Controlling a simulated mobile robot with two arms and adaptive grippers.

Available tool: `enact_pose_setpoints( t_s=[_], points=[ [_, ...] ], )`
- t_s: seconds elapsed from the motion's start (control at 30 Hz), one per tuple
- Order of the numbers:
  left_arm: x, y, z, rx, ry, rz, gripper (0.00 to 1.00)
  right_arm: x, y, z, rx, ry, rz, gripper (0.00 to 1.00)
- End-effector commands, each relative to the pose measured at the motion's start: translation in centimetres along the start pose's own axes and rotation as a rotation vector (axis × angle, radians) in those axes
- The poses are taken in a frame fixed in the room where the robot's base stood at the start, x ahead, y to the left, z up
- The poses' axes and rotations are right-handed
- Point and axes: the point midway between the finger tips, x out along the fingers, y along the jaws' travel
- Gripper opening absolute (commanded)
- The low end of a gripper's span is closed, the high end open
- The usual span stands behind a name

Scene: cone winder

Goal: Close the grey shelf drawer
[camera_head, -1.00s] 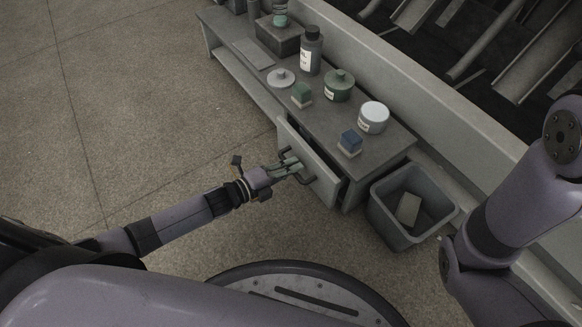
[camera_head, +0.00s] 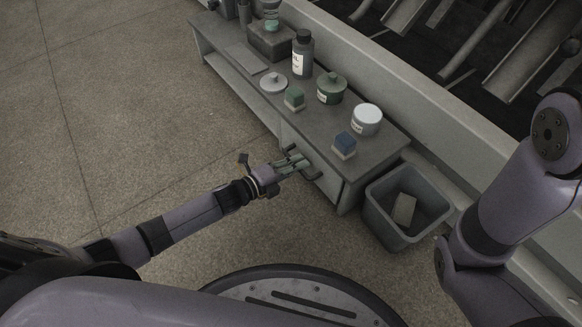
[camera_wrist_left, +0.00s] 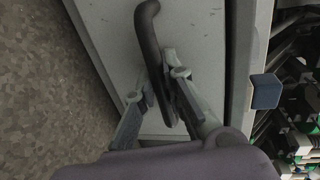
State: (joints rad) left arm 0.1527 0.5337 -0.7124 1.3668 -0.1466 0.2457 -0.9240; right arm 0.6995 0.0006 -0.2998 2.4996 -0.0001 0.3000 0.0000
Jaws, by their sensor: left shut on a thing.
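The grey shelf drawer (camera_head: 318,178) is in the front of the low shelf, and its front now sits nearly flush with the shelf. Whether a thin gap remains I cannot tell in the head view; a dark line shows along one edge of the drawer front (camera_wrist_left: 205,40) in the left wrist view. My left gripper (camera_head: 300,163) is at the drawer front, shut on the dark curved handle (camera_wrist_left: 150,40). In the left wrist view its fingers (camera_wrist_left: 160,95) lie on either side of the handle. Part of the handle is hidden by the fingers. My right gripper is not in view.
On the shelf top (camera_head: 300,120) stand a dark bottle (camera_head: 303,58), a green jar (camera_head: 331,88), a white-lidded jar (camera_head: 367,119) and small blocks, one blue (camera_head: 345,142). A grey bin (camera_head: 378,222) stands right of the drawer. The floor at left is clear.

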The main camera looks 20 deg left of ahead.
Motion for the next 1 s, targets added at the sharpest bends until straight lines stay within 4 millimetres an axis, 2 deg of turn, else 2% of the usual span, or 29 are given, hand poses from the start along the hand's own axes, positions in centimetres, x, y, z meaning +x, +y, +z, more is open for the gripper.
enact_pose_setpoints(
  t_s=[0.13, 0.17, 0.47, 0.8, 0.87, 1.0],
  points=[
    [0.2, -0.1, 0.1, 0.000, -0.005, 0.000, 0.00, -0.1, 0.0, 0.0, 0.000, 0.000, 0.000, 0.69],
    [0.2, -0.1, 0.1, 0.000, -0.005, 0.000, 0.11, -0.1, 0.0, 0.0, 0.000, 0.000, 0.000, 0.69],
    [0.1, -0.1, 0.1, 0.000, -0.003, -0.001, 0.31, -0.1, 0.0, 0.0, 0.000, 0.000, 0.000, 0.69],
    [-0.2, -0.1, 0.1, 0.000, -0.003, -0.001, 0.31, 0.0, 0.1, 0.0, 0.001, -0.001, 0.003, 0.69],
    [-0.8, 0.0, 0.1, 0.000, -0.003, 0.000, 0.31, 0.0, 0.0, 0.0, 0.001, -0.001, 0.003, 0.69],
    [-3.1, 0.1, 0.0, 0.001, -0.002, 0.002, 0.31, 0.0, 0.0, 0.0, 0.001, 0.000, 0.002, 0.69]
  ],
)
